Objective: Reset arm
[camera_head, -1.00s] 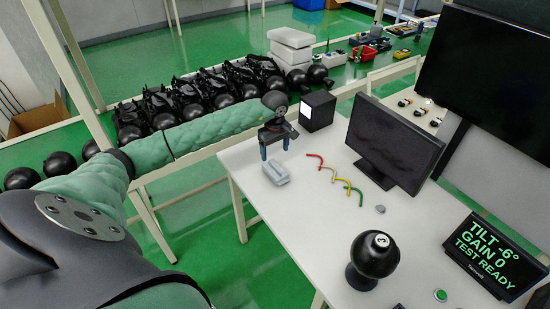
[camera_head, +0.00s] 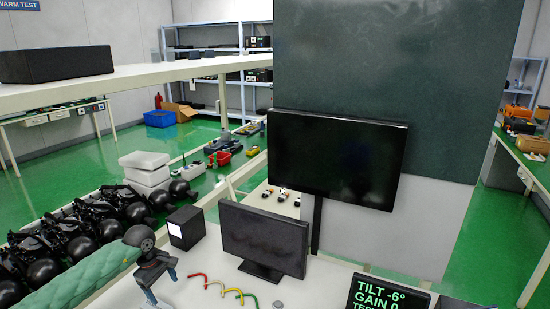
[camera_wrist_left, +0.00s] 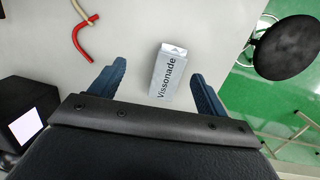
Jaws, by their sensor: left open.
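My left arm, in a green sleeve, comes in at the lower left of the head view. My left gripper (camera_head: 160,285) is above the white table (camera_head: 325,285), its fingers pointing down. In the left wrist view its two blue fingers (camera_wrist_left: 155,85) are spread apart. A small grey-white box (camera_wrist_left: 168,72) marked "Vissonade" lies on the table beyond and between the fingertips, apart from them. The box does not show in the head view now. My right gripper is not in view.
Curved coloured cables (camera_head: 223,288) lie near a monitor (camera_head: 263,238) and a black box (camera_head: 186,228) with a white face. A large dark screen (camera_head: 336,158) stands behind. A display (camera_head: 387,296) is at the lower right. Black spheres and machines line the left.

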